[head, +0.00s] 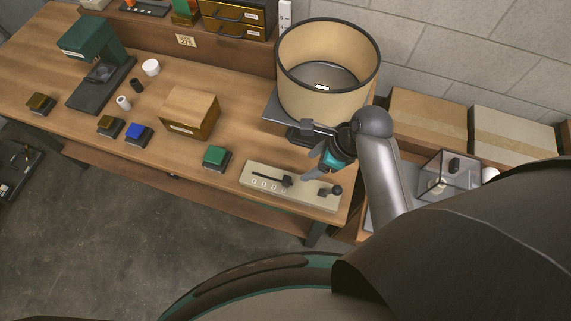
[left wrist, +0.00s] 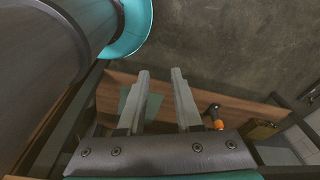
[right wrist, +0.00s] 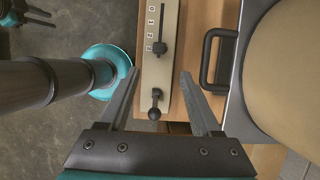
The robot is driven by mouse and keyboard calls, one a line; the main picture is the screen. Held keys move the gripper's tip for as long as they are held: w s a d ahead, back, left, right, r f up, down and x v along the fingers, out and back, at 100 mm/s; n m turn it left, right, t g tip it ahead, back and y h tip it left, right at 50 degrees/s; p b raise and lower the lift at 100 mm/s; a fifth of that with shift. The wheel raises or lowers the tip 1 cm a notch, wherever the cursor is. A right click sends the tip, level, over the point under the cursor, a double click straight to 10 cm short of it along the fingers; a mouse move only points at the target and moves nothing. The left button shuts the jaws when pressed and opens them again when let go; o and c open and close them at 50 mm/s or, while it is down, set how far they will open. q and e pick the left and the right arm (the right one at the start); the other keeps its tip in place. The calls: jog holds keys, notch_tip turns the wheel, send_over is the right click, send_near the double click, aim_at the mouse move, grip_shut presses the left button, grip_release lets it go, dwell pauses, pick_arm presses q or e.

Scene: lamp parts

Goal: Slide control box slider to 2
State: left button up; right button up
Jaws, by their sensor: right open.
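The control box (head: 262,196) is a long pale box near the front right of the workbench; it also shows in the right wrist view (right wrist: 148,74). Its dark slider knob (head: 287,180) sits in a slot beside a row of digits. In the right wrist view the knob (right wrist: 159,48) is level with the last digit, seemingly 3, at the slot's end nearer the lever. My right gripper (right wrist: 158,74) is open and empty; its fingers appear on either side of the box, with the knob ahead of the tips. My left gripper (left wrist: 160,74) is open and empty, outside the head view.
A dark lever with a ball end (right wrist: 155,112) stands on the box near the slider. A large lampshade (head: 300,90) is behind my right gripper. A green button (head: 215,157) and a wooden box (head: 190,114) stand left of the control box.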

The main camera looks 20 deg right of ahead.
jog(key=s+x, duration=0.1)
jog(key=x, duration=0.3)
jog(key=b, duration=0.2)
send_over(288, 180)
jog(key=s+d, duration=0.1)
jog(key=d, duration=0.1)
notch_tip(288, 180, down, 6)
jog(key=shift+a+r, duration=0.15)
jog(key=shift+r, duration=0.05)
jog(key=b+x, duration=0.1)
jog(key=x, duration=0.2)
jog(key=shift+f, duration=0.2)
pick_arm(q)
jog(key=shift+g, duration=0.3)
jog(key=shift+s+a+f+b, duration=0.2)
jog(key=shift+s+f+b, duration=0.1)
jog(key=shift+s+f, duration=1.7)
pick_arm(e)
jog(key=shift+w+a+f, duration=0.15)
jog(key=shift+a+f, duration=0.15)
jog(key=shift+f, duration=0.3)
grip_shut()
pick_arm(q)
jog(key=shift+w, duration=0.1)
